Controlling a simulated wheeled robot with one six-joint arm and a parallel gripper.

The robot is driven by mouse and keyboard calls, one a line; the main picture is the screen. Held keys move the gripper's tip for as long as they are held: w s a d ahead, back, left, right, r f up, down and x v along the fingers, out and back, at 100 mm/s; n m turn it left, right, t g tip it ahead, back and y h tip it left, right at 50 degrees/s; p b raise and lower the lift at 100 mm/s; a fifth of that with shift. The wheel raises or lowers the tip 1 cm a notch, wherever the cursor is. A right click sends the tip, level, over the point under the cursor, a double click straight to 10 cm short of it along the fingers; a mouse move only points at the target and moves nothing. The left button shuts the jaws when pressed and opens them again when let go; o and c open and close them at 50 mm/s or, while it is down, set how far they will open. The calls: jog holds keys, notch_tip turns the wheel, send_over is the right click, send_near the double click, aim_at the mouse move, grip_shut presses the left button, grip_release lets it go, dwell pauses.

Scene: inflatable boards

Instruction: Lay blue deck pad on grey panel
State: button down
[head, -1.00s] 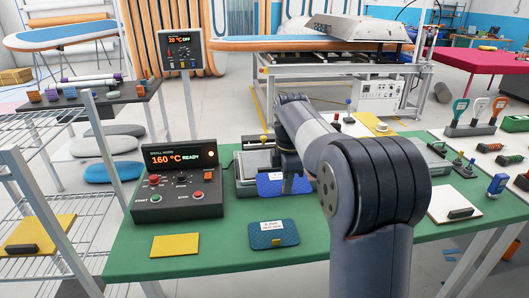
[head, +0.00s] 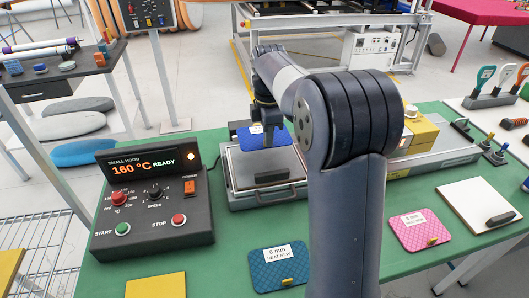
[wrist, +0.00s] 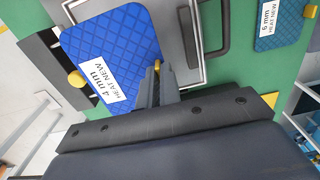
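The blue deck pad (head: 262,135), quilted and with a white label, hangs from my gripper (head: 266,122) at the back of a metal-framed tray. In the wrist view the pad (wrist: 105,40) reads "4 mm HEAT NEW", and my gripper (wrist: 157,80) is shut on its small yellow knob. The grey panel (head: 243,165) lies in the tray, with a dark block handle on its front part. The pad looks raised above the panel; the exact gap cannot be told. My arm hides part of the tray's right side.
A control box (head: 155,205) reading 160 °C stands left of the tray. A teal-blue pad (head: 278,270) lies in front, a pink pad (head: 420,230) and white board (head: 478,207) to the right, a yellow panel (head: 155,287) front left. Green table shows between them.

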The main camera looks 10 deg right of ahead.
notch_tip(320, 180, down, 8)
jog(key=shift+r, duration=0.15)
dwell(0.4)
jog(key=c, duration=1.6)
grip_release()
notch_tip(320, 180, up, 12)
jog(key=shift+r+p, duration=0.1)
jog(key=shift+p, duration=0.25)
